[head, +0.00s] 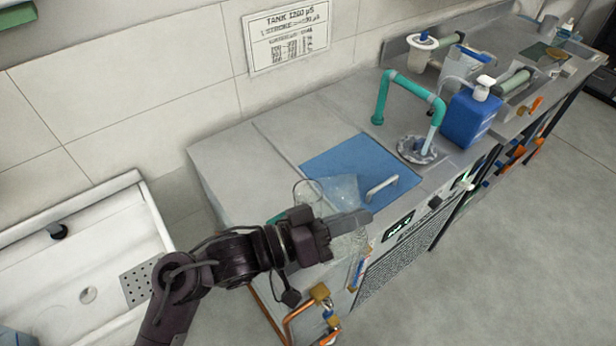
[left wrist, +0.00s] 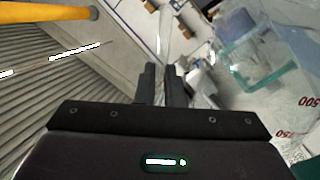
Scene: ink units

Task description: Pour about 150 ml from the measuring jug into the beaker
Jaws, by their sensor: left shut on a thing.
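My left gripper (head: 348,222) reaches in over the near-left part of the counter and is shut. It holds a clear vessel with red numbers, which I take as the measuring jug (head: 346,246). The jug shows large at the right of the left wrist view (left wrist: 295,115), beside the fingers. The gripper hides much of it in the head view. A clear round rim, apparently the beaker (head: 307,188), shows just behind the gripper. Clear glass overlaps here, so tilt and liquid level cannot be told. My right gripper is not in view.
A blue panel with a handle (head: 350,165) lies on the grey counter (head: 235,160). A teal pipe (head: 404,84) and a blue bottle (head: 468,118) stand further right. A white sink (head: 85,270) is at the left. The counter left of the panel is clear.

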